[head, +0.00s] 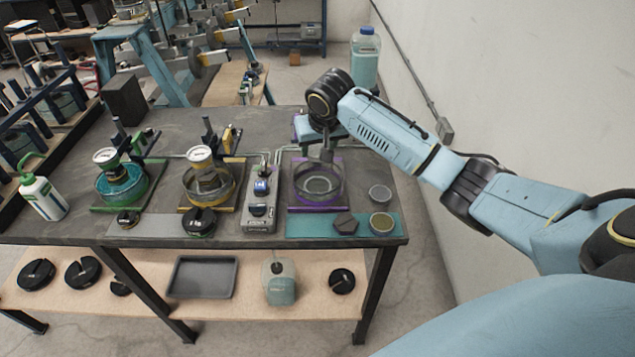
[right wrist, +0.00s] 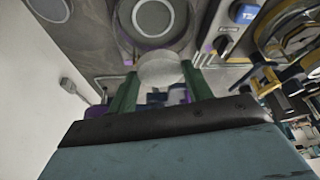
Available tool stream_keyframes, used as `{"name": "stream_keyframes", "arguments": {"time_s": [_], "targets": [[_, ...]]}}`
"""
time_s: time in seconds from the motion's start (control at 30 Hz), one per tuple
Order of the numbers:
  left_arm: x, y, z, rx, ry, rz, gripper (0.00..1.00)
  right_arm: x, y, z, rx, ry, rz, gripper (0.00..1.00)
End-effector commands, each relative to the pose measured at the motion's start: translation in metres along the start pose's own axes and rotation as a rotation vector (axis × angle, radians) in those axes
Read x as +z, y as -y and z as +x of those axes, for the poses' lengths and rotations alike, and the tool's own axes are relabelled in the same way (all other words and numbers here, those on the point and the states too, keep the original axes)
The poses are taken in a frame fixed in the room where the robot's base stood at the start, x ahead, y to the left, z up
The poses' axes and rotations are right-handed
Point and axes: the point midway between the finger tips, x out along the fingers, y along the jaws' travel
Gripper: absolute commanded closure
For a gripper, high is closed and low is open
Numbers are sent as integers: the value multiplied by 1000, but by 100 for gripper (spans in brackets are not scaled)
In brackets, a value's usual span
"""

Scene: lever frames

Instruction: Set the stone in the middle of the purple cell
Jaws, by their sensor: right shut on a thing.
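The purple cell (head: 297,190) is a clear round dish on a purple-edged base at the right of the bench. A pale ring shows inside it. My right gripper (head: 327,155) points down above the cell's back part. In the right wrist view my right gripper (right wrist: 160,75) has its green fingers shut on the stone (right wrist: 160,67), a pale round disc. The purple cell (right wrist: 121,40) lies beyond the stone there, with a round pale centre. I cannot make out the stone clearly in the head view. My left gripper is not in view.
A green cell (head: 101,188) and a yellow cell (head: 189,187), both with gauges, stand to the left. A grey control box (head: 260,205) stands just left of the purple cell. A dark hexagonal piece (head: 345,223) and a round tin (head: 381,223) sit on the teal mat (head: 305,228).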

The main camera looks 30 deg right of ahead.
Motion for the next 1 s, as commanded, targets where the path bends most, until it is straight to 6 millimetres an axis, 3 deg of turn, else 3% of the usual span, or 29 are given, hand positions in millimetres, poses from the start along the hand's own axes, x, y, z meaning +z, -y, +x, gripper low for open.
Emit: {"name": "stream_keyframes", "arguments": {"time_s": [0.2, 0.67, 1.0], "targets": [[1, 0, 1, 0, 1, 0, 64, 16, -2, 39, 3, 5, 2, 77], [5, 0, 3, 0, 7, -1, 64, 37, -2, 86, 4, 4, 2, 77], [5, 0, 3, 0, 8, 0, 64, 38, -2, 90, 2, 2, 1, 77]]}}
